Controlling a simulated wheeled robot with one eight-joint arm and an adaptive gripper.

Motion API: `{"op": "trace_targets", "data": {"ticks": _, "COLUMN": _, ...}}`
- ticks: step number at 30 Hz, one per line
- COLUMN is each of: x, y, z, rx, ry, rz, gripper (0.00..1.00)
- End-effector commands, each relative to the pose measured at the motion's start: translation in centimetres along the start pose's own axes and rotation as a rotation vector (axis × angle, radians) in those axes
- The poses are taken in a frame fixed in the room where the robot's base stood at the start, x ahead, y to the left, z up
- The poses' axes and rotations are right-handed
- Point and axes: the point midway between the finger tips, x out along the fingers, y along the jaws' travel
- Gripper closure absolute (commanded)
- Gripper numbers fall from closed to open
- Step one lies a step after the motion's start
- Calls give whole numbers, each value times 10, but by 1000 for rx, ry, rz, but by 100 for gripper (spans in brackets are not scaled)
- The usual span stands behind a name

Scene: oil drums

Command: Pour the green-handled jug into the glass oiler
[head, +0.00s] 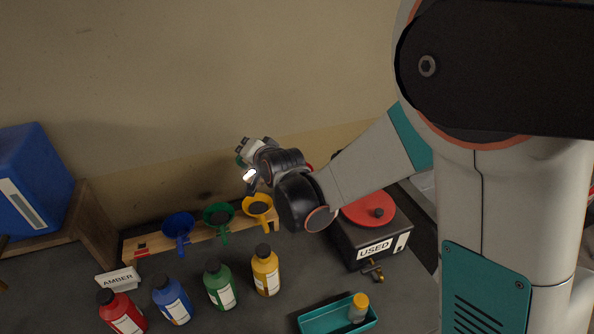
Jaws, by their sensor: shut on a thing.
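My gripper (253,165) is raised in front of the back wall, above the rack of funnels, pointing left. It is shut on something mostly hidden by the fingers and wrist. A small green part (240,160) shows at its left side, which looks like the handle of the green-handled jug; the jug's body and tilt cannot be made out. I cannot pick out the glass oiler for certain. A small greyish bottle with a yellow cap (358,309) stands in the teal tray (318,322) at the bottom.
Blue (179,226), green (218,215) and yellow (258,207) funnels sit in a wooden rack (200,235). Red, blue, green (220,286) and yellow bottles stand in front. A "USED" container (372,245) with a red lid is right. An "AMBER" sign (118,279) stands left.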

Motion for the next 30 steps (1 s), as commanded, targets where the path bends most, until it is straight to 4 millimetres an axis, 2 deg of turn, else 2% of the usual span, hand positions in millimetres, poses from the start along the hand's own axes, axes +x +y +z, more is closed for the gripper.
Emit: {"op": "trace_targets", "data": {"ticks": 30, "x": -3, "y": -2, "z": -6, "rx": 44, "ry": -8, "rz": -18, "gripper": 100}}
